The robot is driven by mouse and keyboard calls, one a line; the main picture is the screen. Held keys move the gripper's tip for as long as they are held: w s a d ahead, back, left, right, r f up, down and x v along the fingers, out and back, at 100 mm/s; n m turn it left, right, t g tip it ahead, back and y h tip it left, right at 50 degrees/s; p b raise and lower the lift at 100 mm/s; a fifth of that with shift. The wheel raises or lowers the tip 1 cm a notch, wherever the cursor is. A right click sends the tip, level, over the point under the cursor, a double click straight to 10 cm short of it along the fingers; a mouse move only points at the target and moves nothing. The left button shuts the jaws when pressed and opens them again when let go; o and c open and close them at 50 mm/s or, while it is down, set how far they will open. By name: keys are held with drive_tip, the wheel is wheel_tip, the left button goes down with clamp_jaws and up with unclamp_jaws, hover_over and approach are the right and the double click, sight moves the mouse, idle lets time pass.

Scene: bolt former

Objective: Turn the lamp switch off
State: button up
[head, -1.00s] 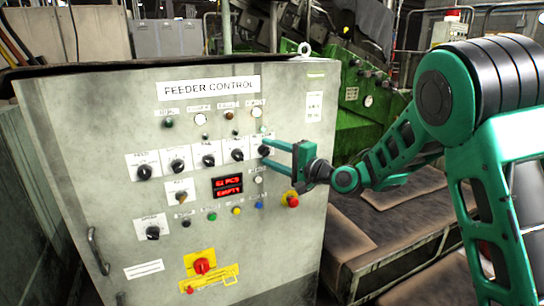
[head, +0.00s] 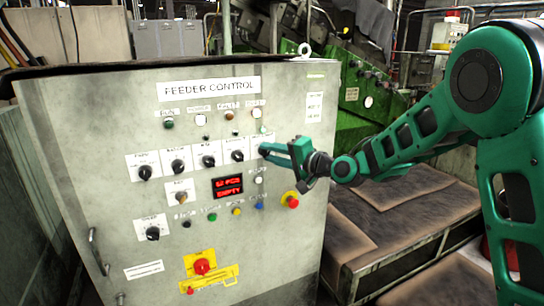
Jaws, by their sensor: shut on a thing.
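The grey feeder control panel (head: 120,110) fills the left of the head view. A row of black rotary switches on white plates runs across its middle. My gripper (head: 272,150) reaches in from the right and is shut on the rightmost rotary switch (head: 263,148) of that row. The fingers hide most of its knob, so its pointing direction cannot be made out. The label above it is too small to read, so I cannot confirm that it is the lamp switch.
A red emergency button (head: 292,200) sits below my gripper. A red main switch (head: 202,266) on a yellow plate is lower down. A red display (head: 228,186) is left of the button. A green machine (head: 362,125) stands behind at right.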

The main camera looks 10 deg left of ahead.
drive_tip(key=n+h, duration=0.1)
drive_tip(key=n, duration=0.2)
drive_tip(key=shift+s+h, duration=0.1)
drive_tip(key=shift+h, duration=0.2)
drive_tip(key=n+h, duration=0.2)
drive_tip(key=n, duration=0.1)
drive_tip(key=shift+s+a+r, duration=0.1)
drive_tip(key=shift+a+r, duration=0.05)
drive_tip(key=shift+a, duration=0.05)
drive_tip(key=n, duration=0.1)
drive_tip(key=n+h, duration=0.1)
drive_tip(key=shift+s+a+n+t, duration=0.1)
drive_tip(key=shift+a+n+t, duration=0.05)
drive_tip(key=shift+n+t, duration=0.15)
drive_tip(key=shift+n+t+h, duration=0.3)
drive_tip(key=shift+n+h, duration=0.5)
drive_tip(key=shift+n, duration=0.2)
drive_tip(key=o, duration=1)
drive_tip(key=shift+o, duration=0.2)
